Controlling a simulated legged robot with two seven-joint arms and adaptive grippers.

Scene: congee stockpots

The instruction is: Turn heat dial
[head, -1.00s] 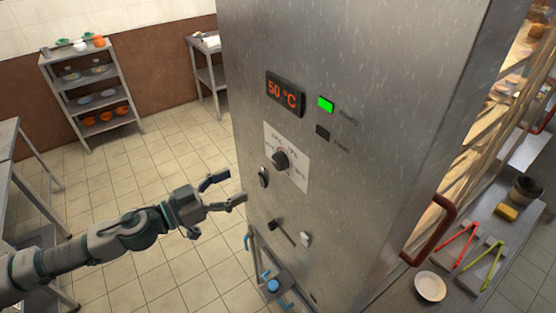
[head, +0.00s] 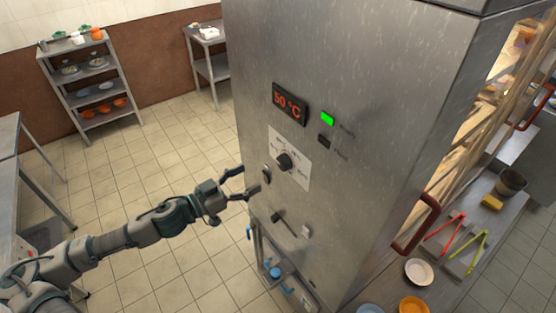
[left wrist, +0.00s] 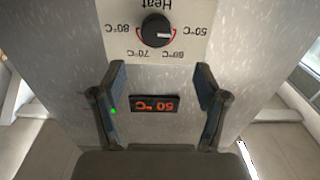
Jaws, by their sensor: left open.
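The heat dial (head: 284,161) is a round black knob on a white label plate on the steel cabinet's side panel. It also shows upside down in the left wrist view (left wrist: 156,31), among marks from 50°C to 80°C, with its pointer line toward 50°C. The orange display (head: 289,104) reads 50 °C. My left gripper (head: 246,181) is open and empty, left of the dial and a little below it, apart from it. In the left wrist view the dial lies beyond the gap between its fingers (left wrist: 160,78). My right gripper is not in view.
A green lamp (head: 327,118) glows beside the display. A red door handle (head: 418,224) juts from the cabinet's right edge. Open tiled floor (head: 150,170) lies left.

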